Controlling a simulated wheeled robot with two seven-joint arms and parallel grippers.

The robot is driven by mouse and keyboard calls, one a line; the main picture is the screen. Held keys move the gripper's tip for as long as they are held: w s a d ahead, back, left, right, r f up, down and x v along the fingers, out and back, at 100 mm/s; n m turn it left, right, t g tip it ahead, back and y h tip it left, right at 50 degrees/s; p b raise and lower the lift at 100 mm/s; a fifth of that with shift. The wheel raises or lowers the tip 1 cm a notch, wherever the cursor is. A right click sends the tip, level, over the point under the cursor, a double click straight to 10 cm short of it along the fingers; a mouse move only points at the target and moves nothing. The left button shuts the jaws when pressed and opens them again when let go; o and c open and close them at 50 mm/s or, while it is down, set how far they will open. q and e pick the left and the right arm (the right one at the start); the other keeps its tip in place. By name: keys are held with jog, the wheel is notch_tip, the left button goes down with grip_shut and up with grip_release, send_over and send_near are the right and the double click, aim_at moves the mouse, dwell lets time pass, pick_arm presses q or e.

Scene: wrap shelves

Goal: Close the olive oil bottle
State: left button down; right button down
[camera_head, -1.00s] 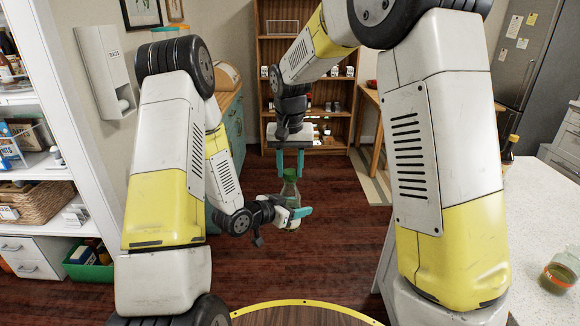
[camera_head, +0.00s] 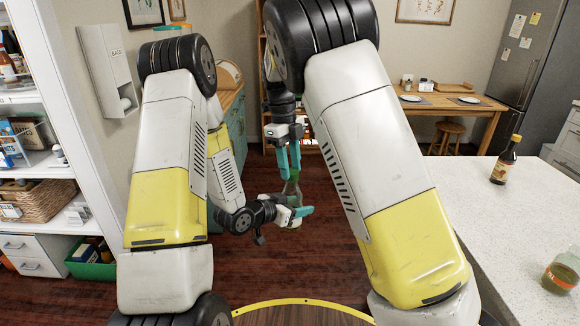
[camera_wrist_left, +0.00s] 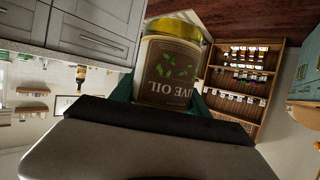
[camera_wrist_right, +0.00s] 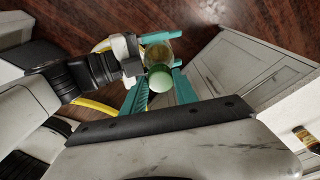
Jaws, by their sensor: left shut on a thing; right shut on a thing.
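The olive oil bottle (camera_head: 292,190) is held upright above the floor in front of me. Its dark label reads OLIVE OIL in the left wrist view (camera_wrist_left: 168,70). My left gripper (camera_head: 300,212) is shut around the bottle's body from the side. My right gripper (camera_head: 288,158) points down from above, its teal fingers shut on the green cap (camera_wrist_right: 160,78). The cap sits at the bottle's mouth, in line with the glass body (camera_wrist_right: 158,52). I cannot tell how tightly it is seated. Fingers partly hide the neck and cap in the head view.
A counter (camera_head: 500,225) at the right carries a dark bottle with a yellow cap (camera_head: 506,160) and a glass jar (camera_head: 560,275). White shelves (camera_head: 35,140) with goods stand at the left. A wooden table (camera_head: 440,103) stands at the back. Floor around the bottle is clear.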

jog(key=m, duration=0.5)
jog(key=shift+w+d+m+g+y, duration=0.1)
jog(key=shift+m+g+y, duration=0.2)
jog(key=m, duration=0.2)
jog(key=shift+d+f+m, duration=0.1)
jog(key=shift+f+m, duration=0.05)
jog(key=shift+m, duration=0.15)
jog(key=shift+m+y, duration=0.3)
jog(key=shift+m, duration=0.7)
jog(key=c, duration=0.9)
grip_release()
jog(key=shift+c, duration=0.2)
jog(key=shift+r, duration=2.4)
jog(key=shift+c, duration=0.4)
